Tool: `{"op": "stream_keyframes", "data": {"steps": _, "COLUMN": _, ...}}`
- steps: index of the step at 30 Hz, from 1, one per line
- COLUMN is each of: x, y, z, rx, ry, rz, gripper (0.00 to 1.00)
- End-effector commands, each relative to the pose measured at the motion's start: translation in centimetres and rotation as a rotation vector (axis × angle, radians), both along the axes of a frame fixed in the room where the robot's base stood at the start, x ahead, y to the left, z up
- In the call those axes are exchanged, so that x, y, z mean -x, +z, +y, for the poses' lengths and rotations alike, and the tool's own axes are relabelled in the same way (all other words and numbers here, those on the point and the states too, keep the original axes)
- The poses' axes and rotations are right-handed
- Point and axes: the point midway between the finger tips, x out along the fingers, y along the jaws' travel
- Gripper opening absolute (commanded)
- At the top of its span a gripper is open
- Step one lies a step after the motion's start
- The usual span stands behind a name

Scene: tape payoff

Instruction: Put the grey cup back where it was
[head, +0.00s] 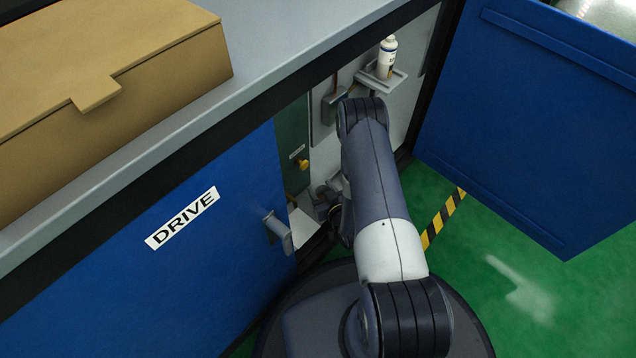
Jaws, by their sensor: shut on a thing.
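My arm reaches into the open cabinet. Its forearm hides much of my gripper (327,200), which shows only in part low in the opening, left of the arm. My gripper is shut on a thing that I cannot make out. I cannot tell any grey cup apart from the small grey shapes there. A small grey shelf (398,82) on the cabinet's back wall holds a white bottle (387,58), which stands upright above my arm.
A blue door marked DRIVE (130,270) with a grey handle (277,230) is at left. A blue door (530,110) stands open at right. A cardboard box (110,60) lies on the grey top. A grey wall fitting (333,107) and a yellow knob (303,164) are inside.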

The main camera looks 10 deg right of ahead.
Motion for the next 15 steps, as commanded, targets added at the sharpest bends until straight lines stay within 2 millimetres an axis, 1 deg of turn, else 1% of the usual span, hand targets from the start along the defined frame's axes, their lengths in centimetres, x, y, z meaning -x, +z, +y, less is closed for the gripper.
{"op": "stream_keyframes", "data": {"steps": 2, "x": 0.27, "y": -0.04, "z": 0.0, "rx": 0.0, "ry": 0.0, "rz": 0.0, "gripper": 0.22}}
{"op": "stream_keyframes", "data": {"steps": 8, "x": 0.22, "y": -0.03, "z": 0.01, "rx": 0.0, "ry": 0.0, "rz": 0.0, "gripper": 0.22}}
{"op": "stream_keyframes", "data": {"steps": 12, "x": 0.21, "y": -0.5, "z": 0.01, "rx": 0.0, "ry": 0.0, "rz": 0.0, "gripper": 0.22}}
{"op": "stream_keyframes", "data": {"steps": 13, "x": 0.22, "y": -0.38, "z": 0.01, "rx": 0.0, "ry": 0.0, "rz": 0.0, "gripper": 0.5}}
{"op": "stream_keyframes", "data": {"steps": 15, "x": 0.22, "y": -0.32, "z": 0.01, "rx": 0.0, "ry": 0.0, "rz": 0.0, "gripper": 0.55}}
